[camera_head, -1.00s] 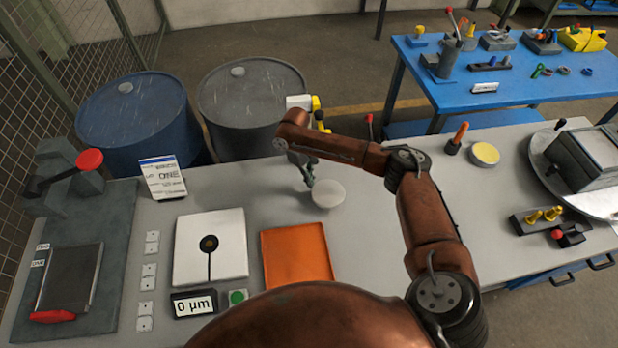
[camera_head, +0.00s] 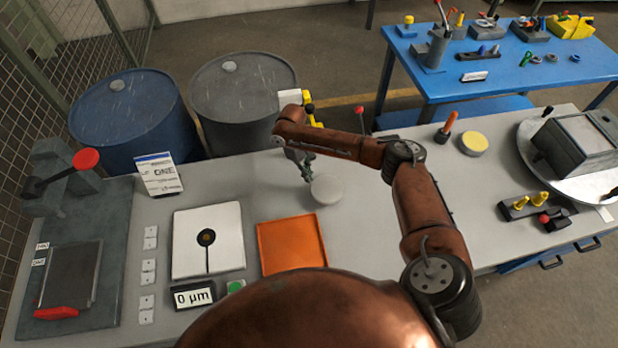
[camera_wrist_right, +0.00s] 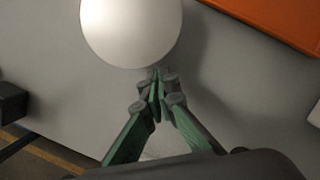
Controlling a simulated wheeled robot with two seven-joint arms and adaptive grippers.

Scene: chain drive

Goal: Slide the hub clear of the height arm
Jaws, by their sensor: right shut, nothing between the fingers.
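A pale round disc (camera_head: 326,189), which looks like the hub, lies on the grey table right of centre. It also shows in the right wrist view (camera_wrist_right: 132,32) as a smooth whitish round top. My right gripper (camera_head: 308,180), with green-sided fingers, is shut and empty. In the wrist view its fingertips (camera_wrist_right: 157,76) are at the disc's near edge; I cannot tell whether they touch it. A white and yellow fixture (camera_head: 289,98) behind my right arm is partly hidden; I cannot tell whether it is the height arm. My left gripper is not in view.
An orange tray (camera_head: 291,245) lies left of and nearer than the disc. A white plate (camera_head: 190,252) and a "0 µm" display (camera_head: 193,295) are further left. An orange-handled tool (camera_head: 447,127) and a yellow-topped disc (camera_head: 474,143) stand at the right.

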